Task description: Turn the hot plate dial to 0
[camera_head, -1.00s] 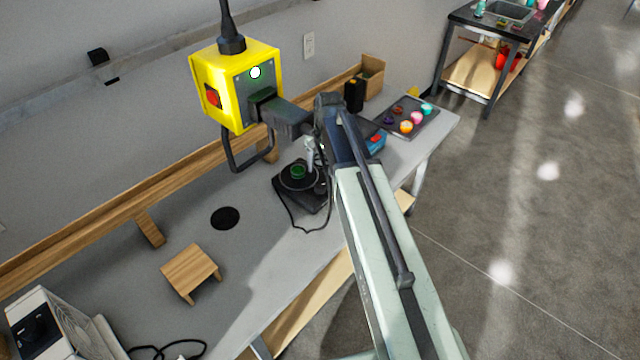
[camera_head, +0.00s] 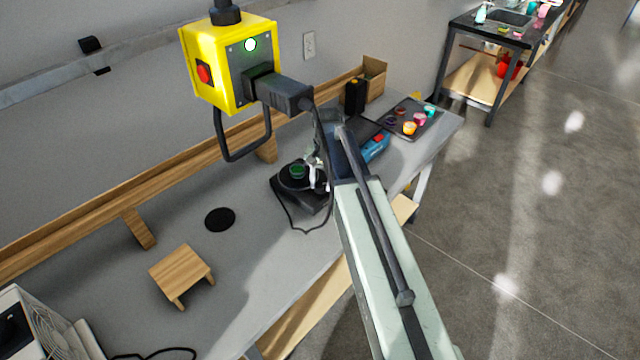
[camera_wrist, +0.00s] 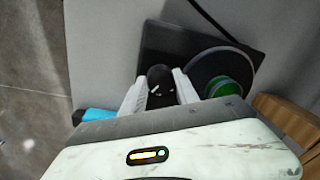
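The black hot plate (camera_head: 304,200) sits on the grey bench, with a round dark top and a green item (camera_head: 297,172) on it. In the wrist view the hot plate (camera_wrist: 160,45) shows with its black dial (camera_wrist: 158,76), which has small white marks. My gripper (camera_wrist: 160,77) is open, one pale finger on each side of the dial. I cannot tell whether the fingers touch it. In the head view my gripper (camera_head: 317,178) is at the hot plate's right side, and my arm hides part of that side. The dial's setting is too small to read.
A yellow control box (camera_head: 228,65) hangs left of my arm. A blue device (camera_head: 376,148) and a tray with colourful items (camera_head: 436,126) lie to the right. A small wooden stand (camera_head: 180,268) and a black disc (camera_head: 220,219) are on the left. A black cord hangs by the hot plate.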

